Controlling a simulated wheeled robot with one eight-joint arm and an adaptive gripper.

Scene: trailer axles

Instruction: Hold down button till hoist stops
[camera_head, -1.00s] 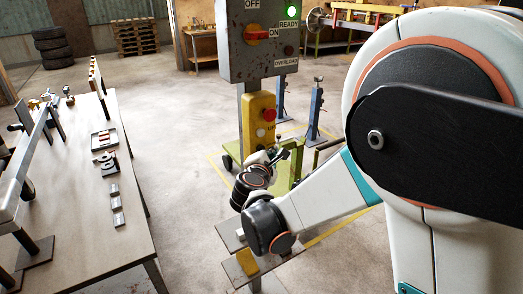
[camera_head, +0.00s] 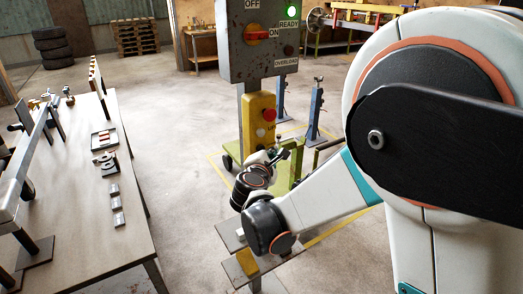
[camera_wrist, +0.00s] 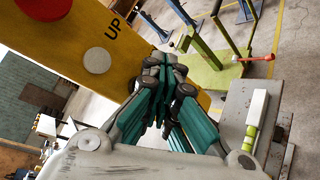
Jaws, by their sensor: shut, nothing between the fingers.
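The yellow button box (camera_head: 258,112) hangs on a post below the grey control cabinet (camera_head: 255,38). It carries a red button (camera_head: 269,115) and a white button (camera_head: 260,132). In the wrist view the white button (camera_wrist: 97,60) is beside the label UP, with the red button (camera_wrist: 45,8) beyond it. My gripper (camera_wrist: 164,62) is shut and empty, with its teal fingers together. Its tips are at the lower part of the yellow box, past the white button. They cover that part, so any button under them is hidden and contact cannot be told. My forearm hides part of the gripper in the head view.
The READY lamp (camera_head: 291,12) glows green; the OVERLOAD lamp (camera_head: 288,50) looks dark red. A workbench (camera_head: 85,195) with small parts stands at left. Open floor lies between bench and post.

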